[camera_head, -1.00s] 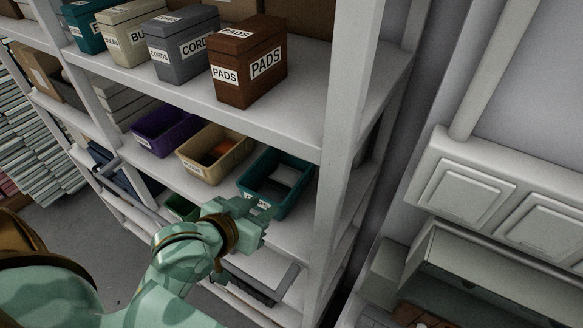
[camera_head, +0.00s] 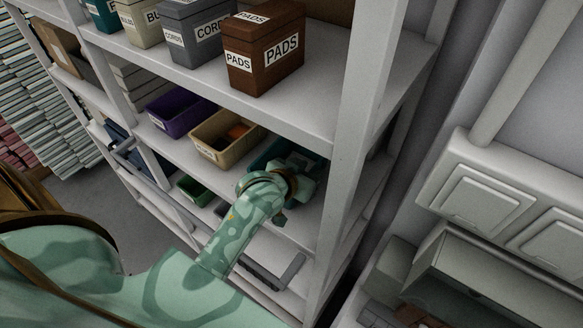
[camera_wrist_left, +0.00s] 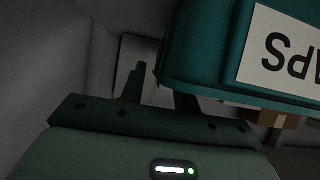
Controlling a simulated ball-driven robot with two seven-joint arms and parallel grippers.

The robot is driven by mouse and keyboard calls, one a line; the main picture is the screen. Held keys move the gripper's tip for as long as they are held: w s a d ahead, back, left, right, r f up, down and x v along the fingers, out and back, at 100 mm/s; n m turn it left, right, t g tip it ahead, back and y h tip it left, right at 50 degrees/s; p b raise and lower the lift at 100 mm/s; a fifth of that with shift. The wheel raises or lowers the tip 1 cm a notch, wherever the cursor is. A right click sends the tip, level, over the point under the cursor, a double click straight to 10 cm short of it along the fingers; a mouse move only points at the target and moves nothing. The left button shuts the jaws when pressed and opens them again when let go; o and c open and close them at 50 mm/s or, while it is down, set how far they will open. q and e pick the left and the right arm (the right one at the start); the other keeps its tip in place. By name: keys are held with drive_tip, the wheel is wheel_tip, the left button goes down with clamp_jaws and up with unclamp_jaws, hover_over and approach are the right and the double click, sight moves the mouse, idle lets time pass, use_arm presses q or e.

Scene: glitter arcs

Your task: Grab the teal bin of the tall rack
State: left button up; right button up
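The teal bin (camera_head: 268,154) sits on the middle shelf of the tall white rack (camera_head: 347,120), at the right end of a row of open bins. My left gripper (camera_head: 300,190) is at its near right side and hides much of it. In the left wrist view the bin (camera_wrist_left: 207,45) fills the upper right, with a white label only partly in frame. The two dark fingers of my left gripper (camera_wrist_left: 158,85) are apart. The bin's corner overlaps the right finger; I cannot tell whether they touch. My right gripper is not in view.
A tan bin (camera_head: 226,138) and a purple bin (camera_head: 180,112) stand left of the teal one. A brown PADS box (camera_head: 265,55) and other labelled boxes are on the shelf above. A green bin (camera_head: 193,190) is below. The rack's right post stands close to the gripper.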

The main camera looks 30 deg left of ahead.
use_arm(q)
drive_tip(key=shift+x, duration=1.35)
drive_tip(key=shift+s+r, duration=0.1)
drive_tip(key=shift+s, duration=0.1)
clamp_jaws()
drive_tip(key=shift+w, duration=0.1)
